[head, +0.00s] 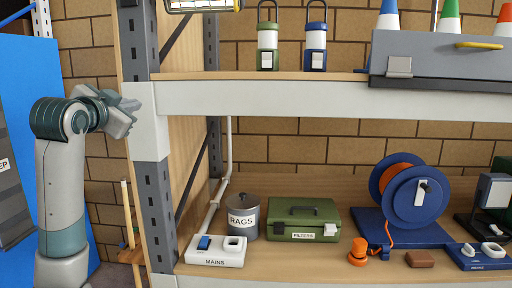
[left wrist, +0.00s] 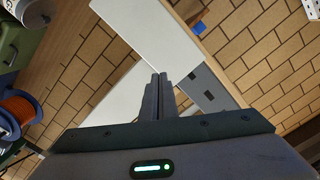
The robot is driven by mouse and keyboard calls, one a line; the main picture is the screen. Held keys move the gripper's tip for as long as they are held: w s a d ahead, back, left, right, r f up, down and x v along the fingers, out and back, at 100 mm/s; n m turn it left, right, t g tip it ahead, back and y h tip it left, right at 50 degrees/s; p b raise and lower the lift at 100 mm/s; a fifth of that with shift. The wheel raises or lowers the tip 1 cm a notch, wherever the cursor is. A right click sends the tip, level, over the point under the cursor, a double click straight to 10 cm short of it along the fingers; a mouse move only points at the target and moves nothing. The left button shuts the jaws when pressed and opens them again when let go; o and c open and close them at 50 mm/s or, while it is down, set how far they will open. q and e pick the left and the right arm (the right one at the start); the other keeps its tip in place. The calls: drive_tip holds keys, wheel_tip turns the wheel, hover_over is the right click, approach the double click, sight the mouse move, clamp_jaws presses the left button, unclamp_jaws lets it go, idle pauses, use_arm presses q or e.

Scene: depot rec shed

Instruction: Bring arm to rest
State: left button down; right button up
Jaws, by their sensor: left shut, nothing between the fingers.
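My left arm rises at the left of the head view, with the left gripper (head: 122,112) just left of the grey shelf post, in front of the brick wall. In the left wrist view the two fingers of the left gripper (left wrist: 158,78) are together with nothing between them. Behind the fingertips lie the white shelf beam (left wrist: 150,30) and the grey post (left wrist: 205,88). I cannot tell whether the gripper touches the post. My right gripper does not show in either view.
The shelf post (head: 148,130) stands close right of the left gripper. The lower shelf holds a mains switch box (head: 215,258), a rags tin (head: 243,220), a green filters box (head: 303,222) and a blue cable reel (head: 405,205). Lanterns (head: 267,45) stand above. A blue panel (head: 30,110) is at left.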

use_arm(q)
drive_tip(key=s+d+f+n+g, duration=0.1)
drive_tip(key=s+d+f+g, duration=0.15)
drive_tip(key=f, duration=1.15)
drive_tip(key=s+d+f+g, duration=0.15)
drive_tip(key=s+f, duration=0.25)
drive_tip(key=f, duration=1)
drive_tip(key=s+d+f+n+g, duration=0.1)
drive_tip(key=s+f+g, duration=0.15)
drive_tip(key=f, duration=1.25)
drive_tip(key=s+d+f+n+g, duration=0.1)
drive_tip(key=s+f+g, duration=0.2)
drive_tip(key=s+f, duration=1.05)
drive_tip(key=s+d+f+n+g, duration=0.2)
drive_tip(key=s+f, duration=0.8)
drive_tip(key=s, duration=0.6)
drive_tip(key=s+f+g, duration=0.3)
drive_tip(key=s+f, duration=0.1)
drive_tip(key=s, duration=0.8)
wheel_tip(320, 180, down, 31)
drive_tip(key=s+b, duration=0.2)
drive_tip(key=b, duration=0.2)
drive_tip(key=s+a+f+g+y+b, duration=0.1)
drive_tip(key=s+a+f+g+b, duration=0.1)
drive_tip(key=s+f, duration=1.6)
wheel_tip(320, 180, down, 3)
drive_tip(key=shift+a+b, duration=0.3)
drive_tip(key=shift+a, duration=0.1)
